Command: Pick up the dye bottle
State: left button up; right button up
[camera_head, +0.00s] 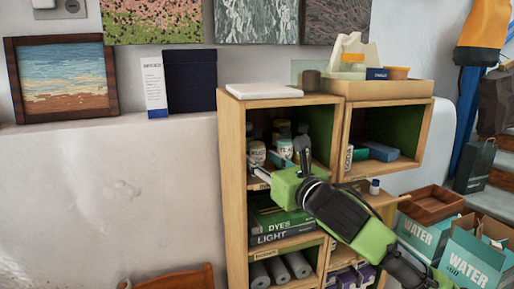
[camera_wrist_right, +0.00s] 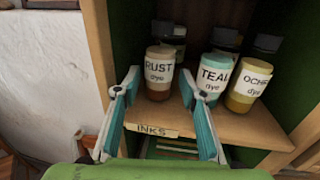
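Several dye bottles stand upright on the upper left cubby shelf. In the head view the rust bottle (camera_head: 257,153) and teal bottle (camera_head: 285,148) show behind my right gripper (camera_head: 279,161). In the wrist view my right gripper (camera_wrist_right: 157,112) is open and empty, its teal-padded fingers at the shelf front. The rust bottle stands beyond the gap, apparently untouched. My left gripper is not in view.
The wooden cubby unit (camera_head: 235,180) has side walls and a shelf edge with an INKS label (camera_wrist_right: 152,130). Darker bottles stand behind the front row. A DYES book (camera_head: 280,226) lies below.

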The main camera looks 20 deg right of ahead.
jog(key=shift+w+a, duration=0.2)
jog(key=shift+w, duration=0.4)
jog(key=shift+w+a, duration=0.15)
jog(key=shift+w, duration=0.4)
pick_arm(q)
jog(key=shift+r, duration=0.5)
pick_arm(e)
jog(key=shift+d, duration=0.1)
jog(key=c, duration=1)
